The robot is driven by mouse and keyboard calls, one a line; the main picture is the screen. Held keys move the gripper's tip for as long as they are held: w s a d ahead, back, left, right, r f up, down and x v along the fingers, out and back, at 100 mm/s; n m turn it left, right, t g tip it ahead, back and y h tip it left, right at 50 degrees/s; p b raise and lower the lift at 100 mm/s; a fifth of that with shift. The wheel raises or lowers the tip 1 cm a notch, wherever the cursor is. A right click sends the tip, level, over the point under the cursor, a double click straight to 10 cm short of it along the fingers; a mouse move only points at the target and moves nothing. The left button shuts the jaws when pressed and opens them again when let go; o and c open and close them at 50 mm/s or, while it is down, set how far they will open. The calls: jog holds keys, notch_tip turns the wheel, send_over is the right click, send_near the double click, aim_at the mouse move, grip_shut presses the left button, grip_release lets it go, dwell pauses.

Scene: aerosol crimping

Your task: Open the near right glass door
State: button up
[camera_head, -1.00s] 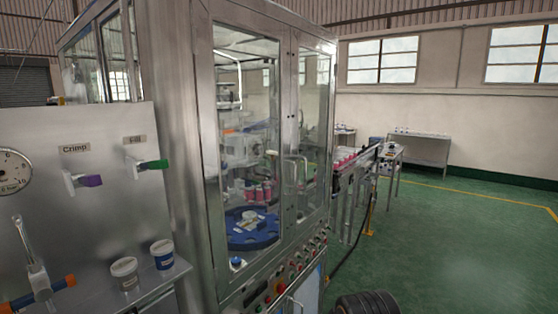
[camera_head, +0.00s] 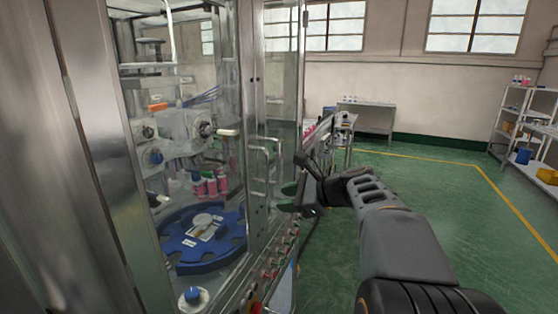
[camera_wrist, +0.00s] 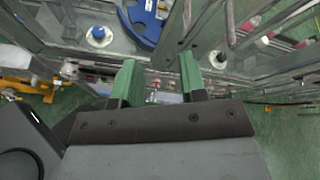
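The near right glass door (camera_head: 284,90) is a tall pane in a metal frame on the machine cabinet. It looks shut. Its C-shaped metal handle (camera_head: 275,162) stands out from the door's left side. My gripper (camera_head: 288,190) is just right of the handle in the head view, at about the height of its lower part; I cannot tell whether they touch. In the wrist view my gripper (camera_wrist: 159,75) is open, its two green-padded fingers apart with nothing clearly between them.
Inside the cabinet are a blue rotary plate (camera_head: 180,258) and pink-and-white cans (camera_head: 212,186). A control panel with buttons (camera_head: 275,262) runs below the doors. A conveyor (camera_head: 328,130) extends from the cabinet's far end. Open green floor (camera_head: 470,230) lies to the right.

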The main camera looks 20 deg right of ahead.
jog(key=w+d+r+m+t+y, duration=0.1)
jog(key=w+d+r+m+t, duration=0.15)
jog(key=d+m, duration=0.2)
jog(key=w+d+r+m+t, duration=0.1)
jog(key=d+r+m+t, duration=0.2)
jog(key=d, duration=0.3)
jog(key=shift+n, duration=0.25)
jog(key=p+x, duration=0.2)
jog(key=x, duration=1)
jog(key=shift+w+a+p, duration=0.25)
jog(key=shift+a+p, duration=0.05)
jog(key=shift+p, duration=0.1)
grip_shut()
